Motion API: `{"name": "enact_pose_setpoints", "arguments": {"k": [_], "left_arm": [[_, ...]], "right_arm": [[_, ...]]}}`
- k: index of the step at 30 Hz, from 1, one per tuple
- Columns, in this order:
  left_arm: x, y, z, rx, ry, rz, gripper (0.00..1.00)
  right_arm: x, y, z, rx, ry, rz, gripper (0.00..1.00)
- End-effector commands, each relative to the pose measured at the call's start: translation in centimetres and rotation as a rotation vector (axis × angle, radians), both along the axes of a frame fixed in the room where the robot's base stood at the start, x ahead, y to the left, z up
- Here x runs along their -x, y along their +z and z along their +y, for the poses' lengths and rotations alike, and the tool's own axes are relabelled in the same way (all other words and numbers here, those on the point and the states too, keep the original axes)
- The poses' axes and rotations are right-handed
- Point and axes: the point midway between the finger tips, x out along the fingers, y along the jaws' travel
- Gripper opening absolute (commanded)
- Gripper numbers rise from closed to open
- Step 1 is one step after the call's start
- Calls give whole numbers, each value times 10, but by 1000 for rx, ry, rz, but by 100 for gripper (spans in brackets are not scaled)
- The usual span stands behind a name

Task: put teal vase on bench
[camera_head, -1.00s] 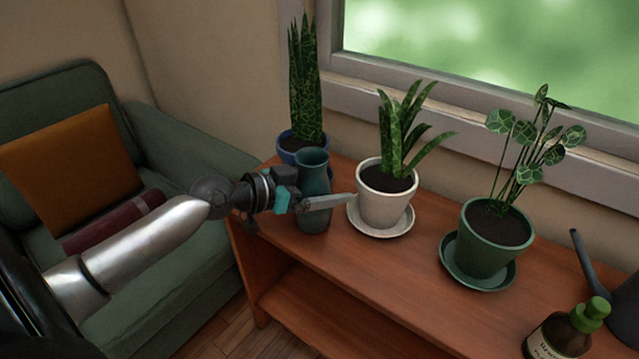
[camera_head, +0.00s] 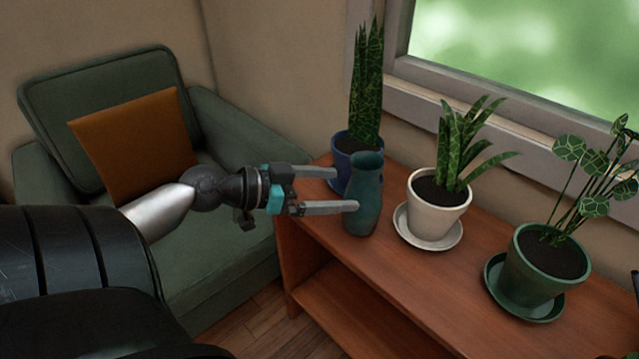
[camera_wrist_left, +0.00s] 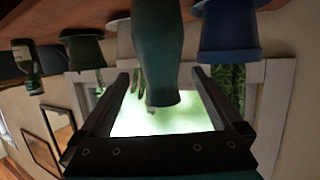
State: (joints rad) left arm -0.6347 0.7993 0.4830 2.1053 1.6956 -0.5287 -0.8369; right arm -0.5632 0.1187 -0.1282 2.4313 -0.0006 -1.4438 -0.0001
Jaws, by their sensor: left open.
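The teal vase (camera_head: 366,205) stands upright on the wooden bench (camera_head: 400,290) near its left end, in front of the blue pot. My left gripper (camera_head: 346,189) is open, just left of the vase. Its nearer fingertip overlaps the vase's left edge in the head view. In the left wrist view, which is upside down, the vase (camera_wrist_left: 158,60) shows between the lines of the two spread fingers, with gaps on both sides. My right gripper is not in view.
A blue pot (camera_head: 341,160) with a tall plant is close behind the vase. A white pot (camera_head: 437,212) and a green pot (camera_head: 535,275) stand to the right on saucers. A green armchair (camera_head: 225,225) with an orange cushion (camera_head: 135,147) is at left.

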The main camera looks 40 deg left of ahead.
Motion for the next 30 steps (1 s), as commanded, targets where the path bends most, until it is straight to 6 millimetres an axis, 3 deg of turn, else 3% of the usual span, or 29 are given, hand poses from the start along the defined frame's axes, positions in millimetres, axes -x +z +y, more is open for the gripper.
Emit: {"name": "enact_pose_setpoints", "arguments": {"k": [9, 30], "left_arm": [[19, 7, 9, 1, -1, 1, 100], [20, 7, 10, 0, 0, 0, 100]], "right_arm": [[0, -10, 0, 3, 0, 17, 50], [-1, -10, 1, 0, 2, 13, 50]]}}
